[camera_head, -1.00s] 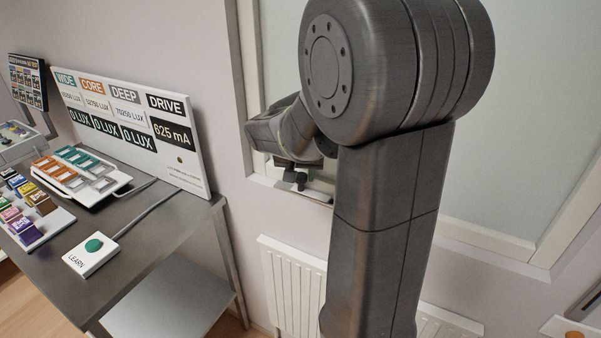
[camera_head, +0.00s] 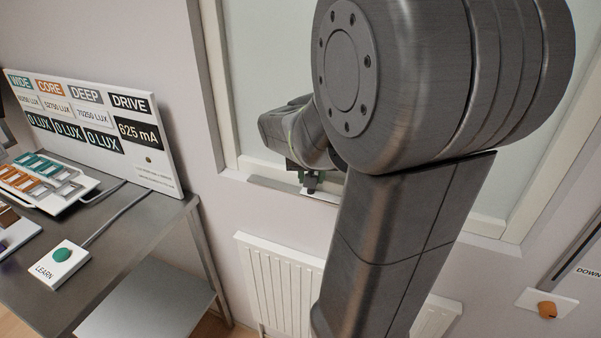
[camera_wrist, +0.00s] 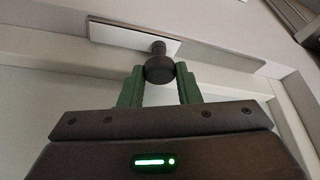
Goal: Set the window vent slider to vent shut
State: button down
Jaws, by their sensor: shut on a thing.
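The vent slider's dark round knob (camera_wrist: 160,69) sits between the two green fingers of my gripper (camera_wrist: 159,75) in the wrist view. The fingers are shut on it from both sides. Its short stem meets a slim rail (camera_wrist: 222,57) on the window frame, with a bright white strip (camera_wrist: 120,36) on the picture's left part. In the head view my gripper (camera_head: 311,184) is at the rail (camera_head: 272,185) along the window's lower edge, right of the rail's middle. My arm hides part of the window there. I cannot read any vent marking.
A white radiator (camera_head: 275,283) hangs below the window. At left, a metal table (camera_head: 125,235) carries a display board (camera_head: 150,165) and a LEARN button box (camera_head: 62,265). An orange knob (camera_head: 547,310) is on a plate at lower right.

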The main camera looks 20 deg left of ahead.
jog(key=shift+d, duration=0.1)
jog(key=c, duration=1.3)
grip_release()
jog(key=shift+o, duration=1.2)
jog(key=shift+d, duration=0.2)
jog(key=shift+a, duration=0.1)
jog(key=v, duration=1.4)
jog(key=shift+w+f, duration=0.1)
jog(key=shift+f, duration=0.1)
jog(key=x, duration=1.3)
jog(key=shift+f, duration=0.25)
jog(key=shift+w+a, duration=0.15)
jog(key=shift+a, duration=0.5)
